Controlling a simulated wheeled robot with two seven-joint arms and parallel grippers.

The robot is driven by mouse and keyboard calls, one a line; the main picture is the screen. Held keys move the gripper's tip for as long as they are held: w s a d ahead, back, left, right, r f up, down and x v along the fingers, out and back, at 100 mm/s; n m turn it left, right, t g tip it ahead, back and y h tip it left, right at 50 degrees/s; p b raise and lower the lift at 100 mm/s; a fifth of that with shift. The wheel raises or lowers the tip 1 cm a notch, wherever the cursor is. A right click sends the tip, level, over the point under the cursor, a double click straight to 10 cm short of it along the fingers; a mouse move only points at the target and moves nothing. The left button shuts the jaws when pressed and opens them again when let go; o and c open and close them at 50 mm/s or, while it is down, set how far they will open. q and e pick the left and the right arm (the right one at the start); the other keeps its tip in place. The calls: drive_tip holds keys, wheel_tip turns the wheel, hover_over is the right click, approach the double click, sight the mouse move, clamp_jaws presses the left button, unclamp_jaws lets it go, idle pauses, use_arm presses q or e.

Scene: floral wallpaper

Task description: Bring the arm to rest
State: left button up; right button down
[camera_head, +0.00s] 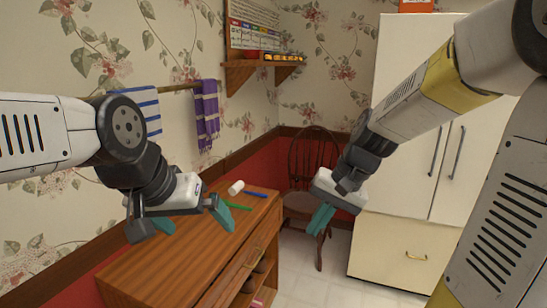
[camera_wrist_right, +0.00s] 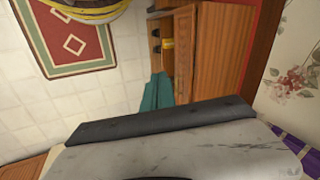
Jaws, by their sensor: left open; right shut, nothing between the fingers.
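My left gripper (camera_head: 192,222) hangs over the near part of the wooden cabinet (camera_head: 150,270) in the head view. Its teal fingers are spread wide and nothing shows between them. My right gripper (camera_head: 321,220) is in the air to the right of the cabinet, in front of the chair. Its teal fingers are together, pointing down, and hold nothing. The closed fingers also show in the right wrist view (camera_wrist_right: 157,92), with the cabinet (camera_wrist_right: 210,60) beside them.
A white cylinder (camera_head: 236,188), a blue item (camera_head: 256,194) and a green item (camera_head: 237,206) lie on the cabinet top. A wooden chair (camera_head: 304,202) stands behind my right gripper. A tall white cupboard (camera_head: 408,240) is at the right. A red rug (camera_wrist_right: 65,38) lies on the tiled floor.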

drive_tip(key=s+d+r+n+t+h, duration=0.1)
drive_tip(key=s+d+r+t, duration=0.1)
drive_tip(key=s, duration=0.3)
drive_tip(key=s+d+r+n+t+h, duration=0.1)
drive_tip(key=s+d+r+n+t, duration=0.1)
drive_tip(key=s+r, duration=0.3)
drive_tip(key=shift+d+t, duration=0.3)
drive_tip(key=shift+r, duration=0.1)
idle(1.3)
